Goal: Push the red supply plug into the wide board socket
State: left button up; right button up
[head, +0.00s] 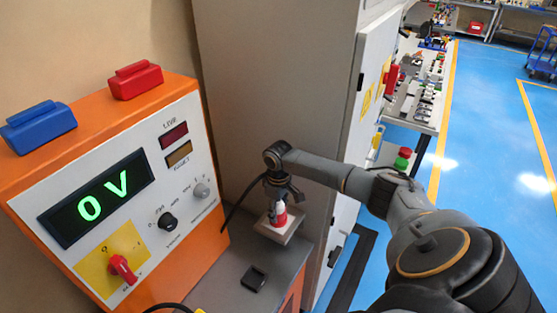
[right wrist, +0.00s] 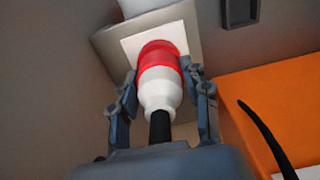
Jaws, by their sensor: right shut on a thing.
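The red supply plug (head: 281,218) has a red front and a white rear body. In the right wrist view the plug (right wrist: 160,85) has a black cable at its back. My right gripper (head: 278,197) is shut on it, one finger on each side. The plug's red end meets or is very near a white square face (right wrist: 130,45) on a pale box (head: 279,232), which appears to be the socket. The contact is hidden by the plug, so I cannot tell how deep it sits. My left gripper is not in view.
An orange test cabinet (head: 75,155) with a green "0 V" display stands at left. A blue block (head: 38,127) and red block (head: 135,80) sit on top. A small black square (head: 253,279) lies on the grey top. A grey cabinet (head: 275,80) rises behind my gripper.

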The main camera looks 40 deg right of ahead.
jog(key=shift+s+f, duration=0.1)
jog(key=shift+f, duration=0.05)
jog(key=o, duration=1.3)
jog(key=shift+o, duration=0.2)
notch_tip(320, 180, up, 12)
jog(key=shift+f, duration=0.1)
